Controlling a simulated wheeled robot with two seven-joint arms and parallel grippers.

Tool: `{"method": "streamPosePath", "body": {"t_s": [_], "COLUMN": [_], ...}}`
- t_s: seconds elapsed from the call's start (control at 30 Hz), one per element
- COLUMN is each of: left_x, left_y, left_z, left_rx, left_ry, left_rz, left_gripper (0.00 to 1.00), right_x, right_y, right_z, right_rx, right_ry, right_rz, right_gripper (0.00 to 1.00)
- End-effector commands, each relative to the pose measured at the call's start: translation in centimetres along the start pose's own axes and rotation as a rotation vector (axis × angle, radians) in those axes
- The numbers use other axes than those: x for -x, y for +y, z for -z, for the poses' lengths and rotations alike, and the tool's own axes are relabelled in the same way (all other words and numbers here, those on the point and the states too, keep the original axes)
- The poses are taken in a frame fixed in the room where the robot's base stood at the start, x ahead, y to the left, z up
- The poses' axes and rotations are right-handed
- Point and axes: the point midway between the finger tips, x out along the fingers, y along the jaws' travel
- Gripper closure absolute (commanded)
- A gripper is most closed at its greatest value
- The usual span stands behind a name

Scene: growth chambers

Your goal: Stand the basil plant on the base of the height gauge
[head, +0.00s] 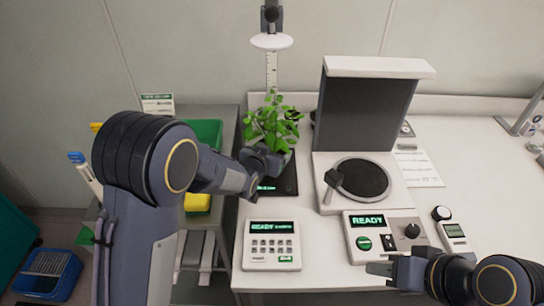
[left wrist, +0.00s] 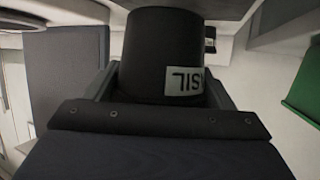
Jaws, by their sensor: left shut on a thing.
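The basil plant (head: 272,122) has green leaves above a dark pot. Its pot (left wrist: 158,50), with a white label ending in "SIL", sits between the fingers of my left gripper (left wrist: 160,85) in the left wrist view. In the head view my left gripper (head: 262,162) is shut on the pot, which it mostly hides. The height gauge (head: 271,70) has an upright scale with a white plate, and a dark base (head: 285,185) below. The plant is over or on the base; I cannot tell if they touch. My right gripper (head: 380,269) is at the front edge, its jaw gap unclear.
A device with a round dark plate (head: 360,179) and tall dark back panel stands right of the gauge. A keypad box (head: 271,246) sits in front of the base. A green bin (head: 206,133) stands at left.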

Motion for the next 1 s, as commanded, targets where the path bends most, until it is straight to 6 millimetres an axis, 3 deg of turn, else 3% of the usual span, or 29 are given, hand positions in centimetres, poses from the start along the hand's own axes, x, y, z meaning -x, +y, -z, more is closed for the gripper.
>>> {"method": "streamPosePath", "body": {"t_s": [0.13, 0.6, 0.63, 0.7, 0.8, 1.0], "left_x": [-0.6, -0.9, -0.8, -0.8, -0.8, -0.8], "left_y": [0.1, 0.1, 0.1, 0.1, 0.2, 0.2], "left_z": [-1.8, -2.3, -2.3, -2.3, -2.3, -2.2], "left_rx": [-0.002, -0.001, -0.001, -0.001, -0.001, -0.001], "left_ry": [-0.001, 0.001, -0.001, -0.002, -0.002, -0.002], "left_rz": [-0.002, -0.002, -0.002, -0.002, -0.002, -0.002], "left_gripper": [0.55, 0.55, 0.20, 0.11, 0.02, 0.02], "right_x": [0.1, -0.5, -0.3, -0.3, -0.3, -0.3], "right_y": [-0.1, 0.2, 0.1, 0.1, 0.1, 0.1], "right_z": [0.1, -0.2, -0.2, -0.1, -0.1, -0.1], "right_rx": [0.000, 0.000, 0.000, 0.000, 0.000, 0.000], "right_ry": [0.000, 0.000, 0.000, 0.000, 0.000, 0.000], "right_rz": [0.000, 0.000, 0.000, 0.000, 0.000, 0.000], "right_gripper": [0.64, 0.64, 0.64, 0.64, 0.64, 0.64]}}
